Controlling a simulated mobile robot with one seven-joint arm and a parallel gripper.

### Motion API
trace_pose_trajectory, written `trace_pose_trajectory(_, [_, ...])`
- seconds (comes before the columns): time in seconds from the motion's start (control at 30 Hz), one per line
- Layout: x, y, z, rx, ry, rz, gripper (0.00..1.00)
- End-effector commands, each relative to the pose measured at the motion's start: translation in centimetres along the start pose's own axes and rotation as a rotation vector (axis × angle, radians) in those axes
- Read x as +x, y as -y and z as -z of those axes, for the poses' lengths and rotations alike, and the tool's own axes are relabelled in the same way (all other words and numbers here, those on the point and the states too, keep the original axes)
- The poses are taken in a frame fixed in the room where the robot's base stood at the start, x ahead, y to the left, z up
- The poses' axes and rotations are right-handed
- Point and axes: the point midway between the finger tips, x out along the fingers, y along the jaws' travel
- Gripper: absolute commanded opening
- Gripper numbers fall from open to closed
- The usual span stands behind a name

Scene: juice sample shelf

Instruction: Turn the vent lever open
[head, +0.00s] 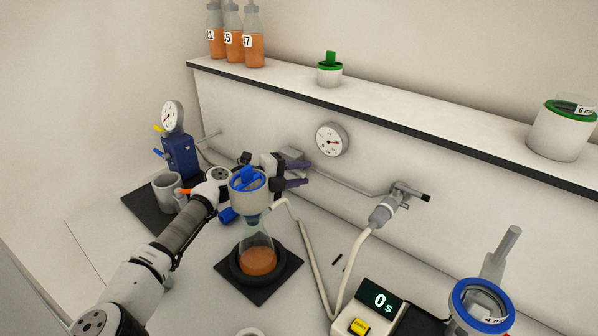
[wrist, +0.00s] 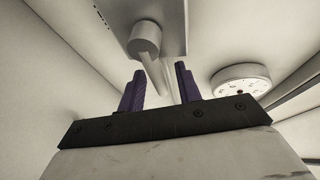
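The vent lever (wrist: 156,72) shows in the wrist view as a pale bar running from a round hub (wrist: 145,40) on a pale block. Its lower end lies in the gap between my gripper's two purple fingers. My gripper (head: 300,175) is open, with its fingers apart and pointing toward the wall in the head view. Its fingers (wrist: 160,80) stand on either side of the lever's line, and I cannot tell whether either touches it. In the head view, the pale block (head: 291,153) shows just behind the gripper, but the lever itself is hard to make out.
A flask (head: 257,262) with orange liquid and a filter funnel (head: 248,183) stands in front of my gripper. A round gauge (head: 332,139) is on the wall to the right. A hose (head: 309,240), a blue pump (head: 180,157) and a mug (head: 166,187) are nearby.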

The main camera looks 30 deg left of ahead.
Motion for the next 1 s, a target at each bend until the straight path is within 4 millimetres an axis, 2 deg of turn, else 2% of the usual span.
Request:
trace_pose_trajectory(0.13, [0.0,0.0,0.0,0.0,0.0,0.0,0.34])
trace_pose_trajectory(0.4, [0.0,0.0,0.0,0.0,0.0,0.0,0.0])
trace_pose_trajectory(0.77, [-0.1,-0.1,-0.1,-0.005,-0.001,0.001,0.0])
trace_pose_trajectory(1.0, [-0.5,0.1,-1.2,-0.055,-0.01,0.023,0.0])
